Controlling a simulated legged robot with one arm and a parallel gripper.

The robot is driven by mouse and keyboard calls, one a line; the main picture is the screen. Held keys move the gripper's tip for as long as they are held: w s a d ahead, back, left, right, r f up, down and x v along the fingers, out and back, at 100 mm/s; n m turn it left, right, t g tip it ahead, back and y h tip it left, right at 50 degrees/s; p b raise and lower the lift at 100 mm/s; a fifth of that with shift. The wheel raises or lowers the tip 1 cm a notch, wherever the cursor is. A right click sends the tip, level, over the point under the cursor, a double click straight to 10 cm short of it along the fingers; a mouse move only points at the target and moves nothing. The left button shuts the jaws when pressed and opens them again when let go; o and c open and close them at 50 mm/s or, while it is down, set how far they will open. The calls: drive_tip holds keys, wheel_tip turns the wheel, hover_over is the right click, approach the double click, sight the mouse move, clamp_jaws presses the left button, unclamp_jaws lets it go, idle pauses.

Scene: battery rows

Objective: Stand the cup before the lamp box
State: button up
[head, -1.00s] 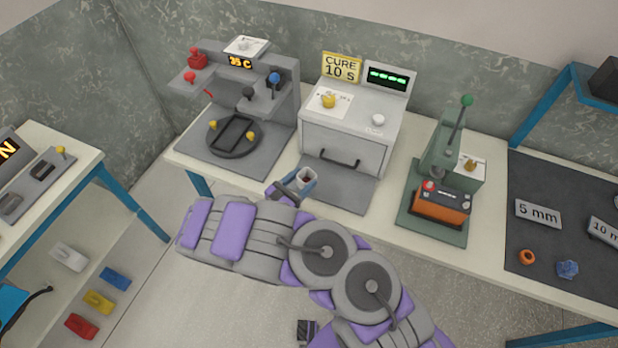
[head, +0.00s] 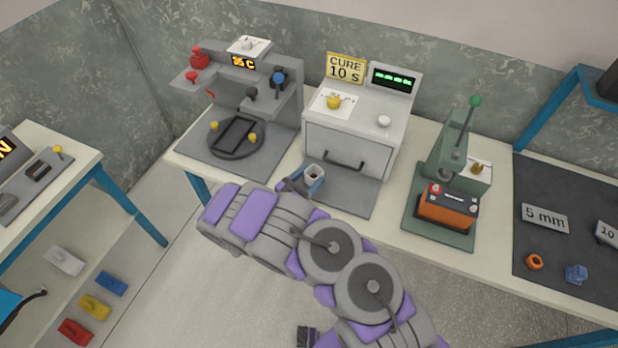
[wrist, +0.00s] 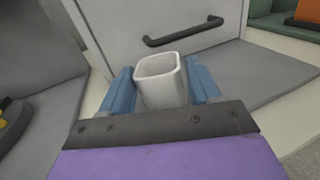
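The cup (head: 314,174) is small, pale and open at the top. It stands upright between the blue fingers of my gripper (head: 308,183), which look pressed to both its sides. The cup (wrist: 161,88) and my gripper (wrist: 163,92) fill the middle of the wrist view. The lamp box (head: 345,148) is a light grey cabinet with a dark handle, under a yellow CURE 10 s sign. The cup is at the front of this box, over the left part of its grey mat (head: 348,198). Whether its base touches the mat is hidden.
To the left is a grey station (head: 283,102) with a round dark fixture (head: 235,138). To the right is a green lever press (head: 448,140) with an orange battery (head: 447,208). The mat's right part is clear. A side table (head: 75,170) is at far left.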

drive_tip(key=o, duration=0.3)
drive_tip(key=shift+d+r, duration=0.1)
drive_tip(key=shift+d, duration=0.45)
drive_tip(key=shift+s+a, duration=0.15)
drive_tip(key=shift+a, duration=0.15)
drive_tip(key=p+v, duration=0.3)
drive_tip(key=v, duration=0.9)
drive_tip(key=w+d+r+m+g+h, duration=0.3)
drive_tip(key=d+r+m+g+h, duration=0.4)
drive_tip(key=d+r, duration=0.6)
drive_tip(key=s+d+r+m+g+y, duration=0.3)
drive_tip(key=s+d+r+m+g, duration=0.3)
drive_tip(key=d, duration=0.3)
drive_tip(key=s+d+r+m+g+y, duration=0.3)
drive_tip(key=s+d+r+m+g, duration=0.2)
drive_tip(key=s+d+r+m, duration=0.3)
drive_tip(key=s+a+m+y, duration=0.1)
drive_tip(key=s+m+y, duration=0.1)
drive_tip(key=s+y, duration=0.2)
drive_tip(key=s+a+r+m+t+y, duration=0.1)
drive_tip(key=s+y, duration=0.3)
drive_tip(key=s, duration=0.5)
drive_tip(key=s+a+m+t+y, duration=0.1)
drive_tip(key=s+a+m+y, duration=0.2)
drive_tip(key=s, duration=0.3)
drive_tip(key=shift+s+a+r+m+y, duration=0.15)
drive_tip(key=shift+a+r+m+y, duration=0.1)
drive_tip(key=shift+r+m+y, duration=0.2)
